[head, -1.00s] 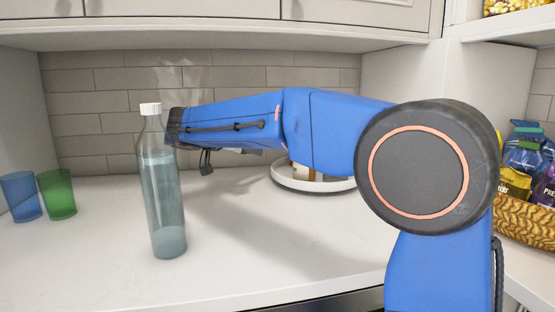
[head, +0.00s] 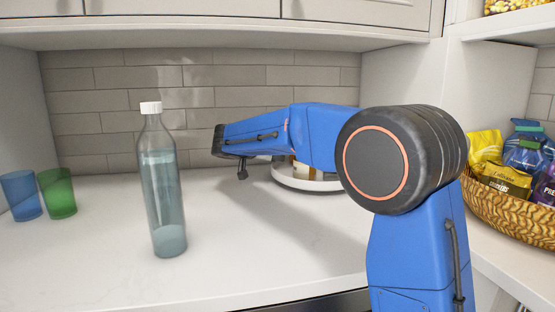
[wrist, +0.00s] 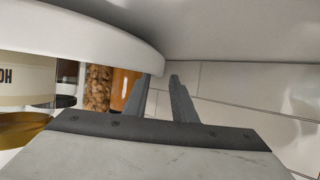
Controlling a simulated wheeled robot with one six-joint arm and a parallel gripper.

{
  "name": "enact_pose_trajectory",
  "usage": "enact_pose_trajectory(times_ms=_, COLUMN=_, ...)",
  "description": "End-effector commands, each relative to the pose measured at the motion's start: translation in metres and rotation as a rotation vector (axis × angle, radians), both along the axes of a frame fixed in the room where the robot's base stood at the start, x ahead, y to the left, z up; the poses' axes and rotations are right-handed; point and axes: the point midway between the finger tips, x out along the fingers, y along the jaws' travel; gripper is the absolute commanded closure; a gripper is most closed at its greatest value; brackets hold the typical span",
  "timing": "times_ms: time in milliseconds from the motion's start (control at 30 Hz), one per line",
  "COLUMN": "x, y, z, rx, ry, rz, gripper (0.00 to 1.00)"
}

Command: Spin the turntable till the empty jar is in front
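The turntable is a round white tray (head: 315,186), at the back of the counter in the head view and partly hidden behind my arm. Its white rim (wrist: 95,35) fills the upper left of the wrist view, which looks upside down. On it I see a cream labelled container (wrist: 25,80), a jar of nuts (wrist: 98,90), an orange jar (wrist: 125,85) and a gold lid (wrist: 22,127). No empty jar can be made out. My gripper (wrist: 162,82) is open, its fingers apart with nothing between them, by the rim's end; contact is unclear.
A water bottle (head: 163,200) stands on the counter left of my arm. Blue (head: 21,195) and green (head: 57,193) cups stand at the far left. A snack basket (head: 500,215) is at the right. The tiled wall (head: 110,100) is close behind; the front counter is clear.

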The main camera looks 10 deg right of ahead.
Motion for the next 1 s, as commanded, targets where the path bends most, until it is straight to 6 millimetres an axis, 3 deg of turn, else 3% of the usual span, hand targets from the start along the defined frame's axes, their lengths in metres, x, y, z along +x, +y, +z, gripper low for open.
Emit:
enact_pose_trajectory(times_ms=200, x=0.013, y=-0.013, z=-0.008, rx=-0.001, ry=0.000, rz=-0.001, gripper=0.76)
enact_pose_trajectory(times_ms=567, x=0.016, y=-0.016, z=-0.009, rx=0.000, ry=0.000, rz=0.000, gripper=0.76)
enact_pose_trajectory(times_ms=667, x=0.016, y=-0.016, z=-0.009, rx=0.000, ry=0.000, rz=0.000, gripper=0.97)
enact_pose_trajectory(times_ms=700, x=0.016, y=-0.016, z=-0.009, rx=0.000, ry=0.000, rz=0.000, gripper=1.00)
enact_pose_trajectory(times_ms=1000, x=0.016, y=-0.016, z=-0.009, rx=0.000, ry=0.000, rz=0.000, gripper=1.00)
